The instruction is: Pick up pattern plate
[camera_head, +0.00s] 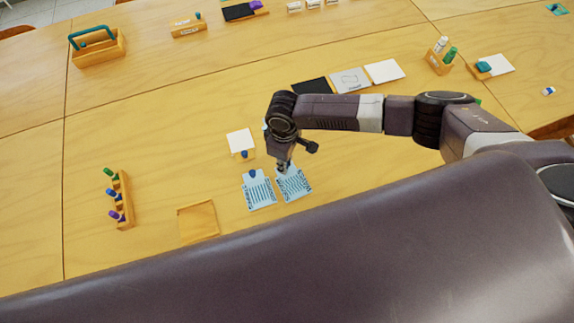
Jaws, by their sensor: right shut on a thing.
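Two light blue plates with dark printed patterns lie side by side on the wooden table. The left pattern plate (260,192) has a blue knob at its top edge. My right gripper (283,168) points down at the top of the right pattern plate (294,185) and is shut on it. The fingers hide that plate's upper part, so its knob cannot be seen. Whether the plate touches the table cannot be told. My left gripper is not in view.
A white card (241,142) with a small wooden block lies behind the left plate. A wooden rack (124,200) of markers and a flat wooden square (198,221) are to the left. Black, grey and white sheets (384,71) lie behind my arm.

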